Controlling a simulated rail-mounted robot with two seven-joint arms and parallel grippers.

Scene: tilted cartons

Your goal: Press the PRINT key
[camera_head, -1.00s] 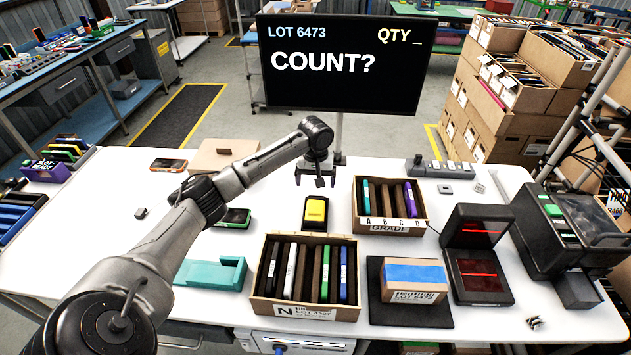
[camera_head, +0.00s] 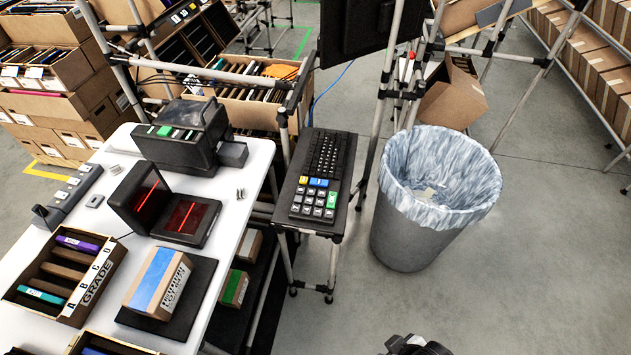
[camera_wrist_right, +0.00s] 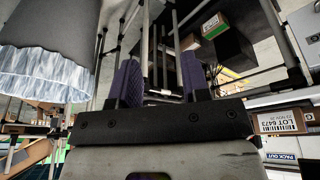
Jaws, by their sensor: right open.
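A black keyboard (camera_head: 329,152) sits on a narrow stand right of the white table in the head view. At its near end is a keypad (camera_head: 313,200) with pale keys, plus a yellow key (camera_head: 303,180), a blue key (camera_head: 318,182) and a green key (camera_head: 332,200). The key labels are too small to read, so I cannot tell which is PRINT. My right gripper (camera_wrist_right: 160,82) is open and empty in the wrist view, its purple-padded fingers apart. It touches no key there. Only a dark part of my right arm shows at the bottom of the head view. My left gripper is out of view.
A lined grey bin (camera_head: 415,235) stands just right of the keyboard stand. A dark printer-like machine (camera_head: 180,150) with a green button is on the white table (camera_head: 235,215), behind the red-lit scanner (camera_head: 185,220). Metal posts and a screen's back rise behind the keyboard. Floor right of the bin is clear.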

